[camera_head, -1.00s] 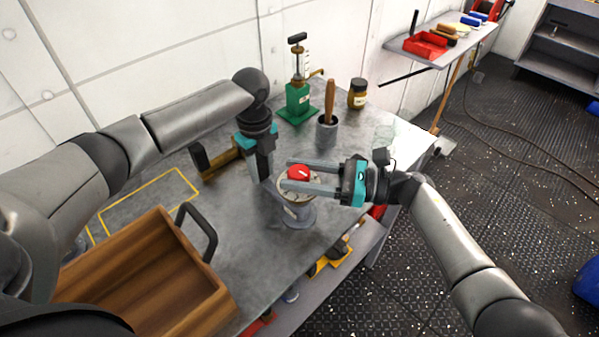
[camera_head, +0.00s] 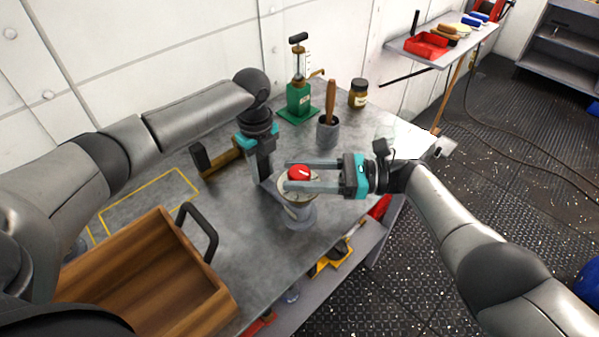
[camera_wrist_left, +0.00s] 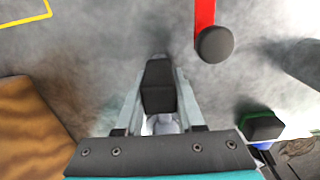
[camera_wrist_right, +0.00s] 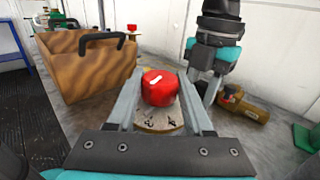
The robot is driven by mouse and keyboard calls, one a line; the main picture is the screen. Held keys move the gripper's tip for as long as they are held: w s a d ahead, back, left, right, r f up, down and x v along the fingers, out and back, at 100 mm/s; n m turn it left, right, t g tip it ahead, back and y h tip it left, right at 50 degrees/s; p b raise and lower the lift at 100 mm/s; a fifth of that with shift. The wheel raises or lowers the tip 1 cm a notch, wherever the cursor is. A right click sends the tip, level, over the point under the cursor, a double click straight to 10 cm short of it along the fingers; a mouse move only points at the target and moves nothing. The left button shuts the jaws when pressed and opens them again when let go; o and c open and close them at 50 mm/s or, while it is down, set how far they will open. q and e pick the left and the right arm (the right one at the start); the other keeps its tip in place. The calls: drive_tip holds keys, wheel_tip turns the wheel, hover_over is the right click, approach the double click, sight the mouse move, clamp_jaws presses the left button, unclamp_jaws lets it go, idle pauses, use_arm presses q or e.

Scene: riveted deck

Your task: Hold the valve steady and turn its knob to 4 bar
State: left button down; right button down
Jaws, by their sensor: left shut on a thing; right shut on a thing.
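The valve (camera_head: 299,215) stands upright on the grey bench, with a pale round dial face on top. Its red knob (camera_head: 299,172), with a white mark, also shows in the right wrist view (camera_wrist_right: 158,88). My right gripper (camera_head: 288,175) comes in level from the right and is shut on the knob, one finger on each side. My left gripper (camera_head: 268,182) points down at the valve's left side and is shut on the valve. In the left wrist view, a dark block (camera_wrist_left: 158,88) sits between its fingers and hides most of the valve.
A wooden crate (camera_head: 222,290) with a dark handle stands front left. A brass piece (camera_head: 222,162) lies behind my left gripper.

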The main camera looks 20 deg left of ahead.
sight(300, 171)
drive_tip(key=shift+f, duration=0.15)
drive_tip(key=shift+c, duration=1.4)
unclamp_jaws()
drive_tip(key=shift+d, duration=0.1)
drive_tip(key=shift+r, duration=0.3)
drive_tip(key=shift+r, duration=4.85)
